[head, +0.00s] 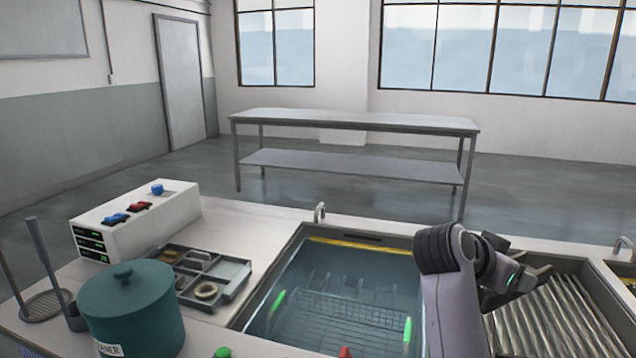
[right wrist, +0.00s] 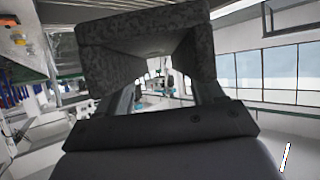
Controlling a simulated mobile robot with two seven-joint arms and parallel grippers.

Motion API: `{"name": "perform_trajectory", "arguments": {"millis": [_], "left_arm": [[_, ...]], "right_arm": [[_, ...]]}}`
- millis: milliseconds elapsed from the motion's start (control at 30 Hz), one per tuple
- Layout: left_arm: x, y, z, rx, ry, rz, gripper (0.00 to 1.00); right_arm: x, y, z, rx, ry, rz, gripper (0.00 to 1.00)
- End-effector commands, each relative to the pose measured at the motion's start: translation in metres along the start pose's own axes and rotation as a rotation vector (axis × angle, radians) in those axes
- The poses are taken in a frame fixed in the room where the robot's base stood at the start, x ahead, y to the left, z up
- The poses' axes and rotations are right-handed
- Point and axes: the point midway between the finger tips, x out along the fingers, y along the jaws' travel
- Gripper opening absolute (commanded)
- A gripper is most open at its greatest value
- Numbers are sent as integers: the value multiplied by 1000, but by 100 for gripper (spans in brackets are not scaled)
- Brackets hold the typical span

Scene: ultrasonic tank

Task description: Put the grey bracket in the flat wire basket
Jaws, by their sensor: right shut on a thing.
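My right gripper (head: 528,278) is above the ribbed drain area on the right of the tank. In the right wrist view it is shut on a dark grey, speckled, angled piece (right wrist: 148,30), which looks like the grey bracket. In the head view the arm and fingers mostly hide this piece. A flat wire basket (head: 345,322) with green grips lies under the water in the tank, left of my right arm. My left gripper is not in view.
The tank rim (head: 290,245) borders the basin. Left of it are a compartment tray (head: 237,275) with small parts, a teal lidded pot (head: 130,310), a control box (head: 140,220) and a round mesh piece (head: 47,303). The ribbed drainer (head: 560,315) is at right.

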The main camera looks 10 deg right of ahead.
Motion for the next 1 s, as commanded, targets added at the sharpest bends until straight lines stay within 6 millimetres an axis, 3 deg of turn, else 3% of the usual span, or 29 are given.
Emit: {"name": "perform_trajectory", "arguments": {"millis": [267,600,800,1000], "left_arm": [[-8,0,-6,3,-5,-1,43],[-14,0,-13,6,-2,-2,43],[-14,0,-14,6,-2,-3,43],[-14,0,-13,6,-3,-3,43]], "right_arm": [[-60,-11,58,-172,3,-313,16],[-128,-1,127,-344,3,-635,16],[-144,4,142,-380,6,-706,16],[-145,5,143,-382,4,-711,16]]}}
